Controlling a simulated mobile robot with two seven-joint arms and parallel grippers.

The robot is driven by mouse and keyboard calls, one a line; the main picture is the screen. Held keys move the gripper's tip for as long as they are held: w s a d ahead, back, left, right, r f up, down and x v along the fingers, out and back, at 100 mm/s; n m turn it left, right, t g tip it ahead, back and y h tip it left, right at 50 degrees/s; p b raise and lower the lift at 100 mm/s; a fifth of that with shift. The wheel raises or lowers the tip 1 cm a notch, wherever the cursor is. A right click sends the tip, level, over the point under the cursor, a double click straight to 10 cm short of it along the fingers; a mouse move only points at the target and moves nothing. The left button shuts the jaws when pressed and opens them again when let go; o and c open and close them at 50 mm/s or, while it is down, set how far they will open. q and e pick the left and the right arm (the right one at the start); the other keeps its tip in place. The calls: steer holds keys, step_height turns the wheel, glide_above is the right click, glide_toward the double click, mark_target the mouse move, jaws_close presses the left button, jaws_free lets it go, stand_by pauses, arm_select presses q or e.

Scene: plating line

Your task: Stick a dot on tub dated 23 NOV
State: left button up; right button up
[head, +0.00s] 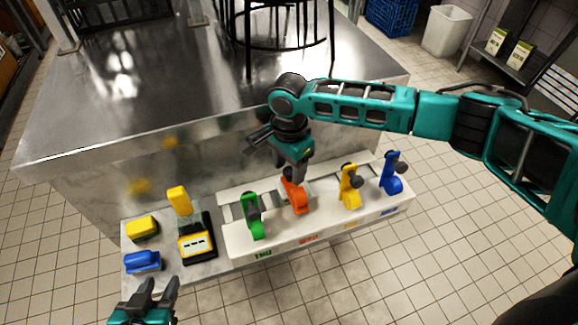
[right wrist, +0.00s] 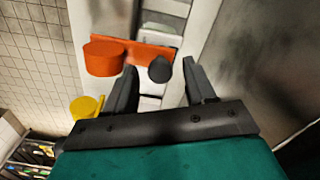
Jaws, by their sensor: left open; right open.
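A white dot dispenser (head: 240,242) stands on a low ledge. It carries green (head: 253,222), orange (head: 296,198), yellow (head: 349,190) and blue (head: 392,178) lever-like pieces with dark knobs. THU is printed below the green one; the other labels are hard to read. My right gripper (head: 294,176) is open over the orange piece. In the right wrist view the orange piece (right wrist: 105,58) and its dark knob (right wrist: 160,70) show at the open fingertips. My left gripper (head: 157,290) is open and empty at the bottom left. I see no tub with a readable 23 NOV date.
Left of the dispenser are a yellow-and-black device (head: 197,245), a yellow block-like item (head: 142,228) and a blue one (head: 143,262). A steel counter (head: 150,90) rises behind, with a black wire stand (head: 290,45) on it. Tiled floor lies open in front.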

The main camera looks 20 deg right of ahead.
jaws_close()
stand_by(0.6)
